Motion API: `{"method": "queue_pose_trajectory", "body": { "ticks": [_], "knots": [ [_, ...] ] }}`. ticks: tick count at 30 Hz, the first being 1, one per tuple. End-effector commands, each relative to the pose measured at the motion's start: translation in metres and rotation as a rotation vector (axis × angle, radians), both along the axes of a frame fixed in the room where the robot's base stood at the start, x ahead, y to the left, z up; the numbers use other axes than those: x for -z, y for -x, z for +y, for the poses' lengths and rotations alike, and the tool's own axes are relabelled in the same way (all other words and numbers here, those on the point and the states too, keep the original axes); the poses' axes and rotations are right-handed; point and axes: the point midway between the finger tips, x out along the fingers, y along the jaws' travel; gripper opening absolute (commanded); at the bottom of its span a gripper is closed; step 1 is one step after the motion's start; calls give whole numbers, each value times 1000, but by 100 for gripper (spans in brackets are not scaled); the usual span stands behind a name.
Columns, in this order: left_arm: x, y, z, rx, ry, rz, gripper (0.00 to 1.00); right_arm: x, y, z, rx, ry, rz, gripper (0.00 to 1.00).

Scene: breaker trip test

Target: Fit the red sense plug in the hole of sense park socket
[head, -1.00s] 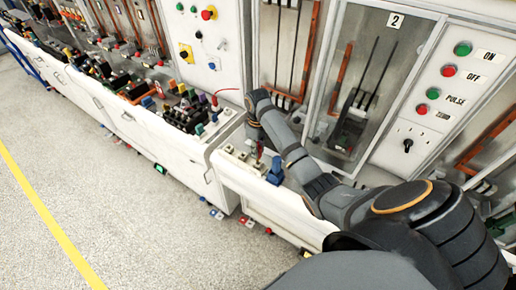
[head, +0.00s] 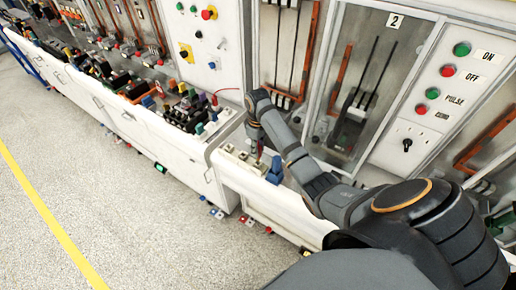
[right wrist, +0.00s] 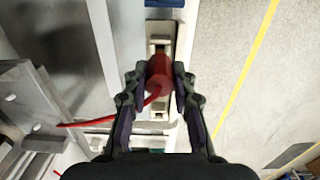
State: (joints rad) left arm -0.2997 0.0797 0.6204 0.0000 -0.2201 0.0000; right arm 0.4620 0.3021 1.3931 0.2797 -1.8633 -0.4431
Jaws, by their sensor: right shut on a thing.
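The red sense plug (right wrist: 158,72) is between the two fingers of my right gripper (right wrist: 158,88) in the right wrist view, with a red cable trailing to the left. The gripper is shut on it. A pale beige socket block (right wrist: 160,120), likely the sense park socket, lies directly under the plug. The plug hides the hole, so I cannot tell whether its tip is inside or above it. In the head view my right gripper (head: 258,146) points down at the white ledge, and the red plug shows small at its tip. My left gripper is not in view.
Several pale blocks (head: 236,154) and a blue part (head: 275,170) stand on the white ledge by the gripper. Cabinet panels with buttons (head: 447,71) rise behind. A long bench (head: 130,115) with many parts runs left. The floor in front is mostly clear.

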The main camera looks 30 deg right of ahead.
Motion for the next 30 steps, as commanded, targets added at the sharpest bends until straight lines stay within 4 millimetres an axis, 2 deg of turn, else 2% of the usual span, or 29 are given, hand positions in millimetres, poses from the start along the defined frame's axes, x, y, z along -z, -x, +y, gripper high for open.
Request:
{"method": "queue_pose_trajectory", "body": {
  "ticks": [30],
  "knots": [
    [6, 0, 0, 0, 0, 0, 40, 24, 0, 0, 0, 0, 0, 0]
  ]
}}
